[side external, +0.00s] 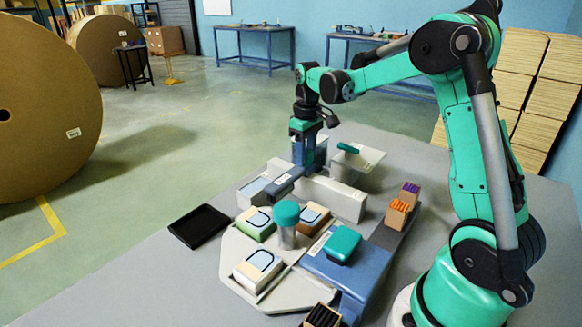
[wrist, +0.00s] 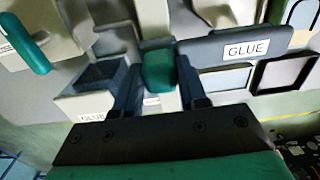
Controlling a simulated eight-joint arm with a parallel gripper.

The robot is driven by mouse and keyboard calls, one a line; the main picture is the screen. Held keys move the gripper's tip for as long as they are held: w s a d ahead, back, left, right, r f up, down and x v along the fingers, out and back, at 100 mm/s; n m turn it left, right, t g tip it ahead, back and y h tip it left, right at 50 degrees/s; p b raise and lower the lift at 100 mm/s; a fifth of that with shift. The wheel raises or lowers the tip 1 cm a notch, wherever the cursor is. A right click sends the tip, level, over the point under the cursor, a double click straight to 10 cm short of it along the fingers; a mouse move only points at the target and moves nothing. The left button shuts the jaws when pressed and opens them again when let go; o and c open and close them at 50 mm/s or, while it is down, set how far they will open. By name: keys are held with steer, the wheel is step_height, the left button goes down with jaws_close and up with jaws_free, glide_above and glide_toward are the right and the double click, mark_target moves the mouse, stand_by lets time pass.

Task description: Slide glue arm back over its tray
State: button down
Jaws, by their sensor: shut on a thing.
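The glue arm is a dark grey bar with a white GLUE label (wrist: 245,48); in the side external view its bar (side external: 286,181) runs to the lower left from under my gripper. My gripper (wrist: 158,85) is shut on a teal knob (wrist: 158,69) at one end of this bar. In the side external view my gripper (side external: 308,168) points down and its fingertips and the knob are hard to make out. A pale box with a GLUE label (wrist: 90,117) and a dark open top lies left of the knob in the wrist view. The bar is beside this opening, not over it.
A teal-handled pale piece (side external: 347,148) stands close behind my gripper. A long white block (side external: 335,198) is in front of it. A teal-topped post (side external: 286,213) and several pads stand nearer the camera.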

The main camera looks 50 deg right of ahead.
steer(key=w, duration=0.7)
steer(key=shift+w, duration=0.35)
steer(key=shift+c, duration=2.4)
jaws_free()
step_height(320, 180, up, 6)
steer(key=shift+f, duration=0.2)
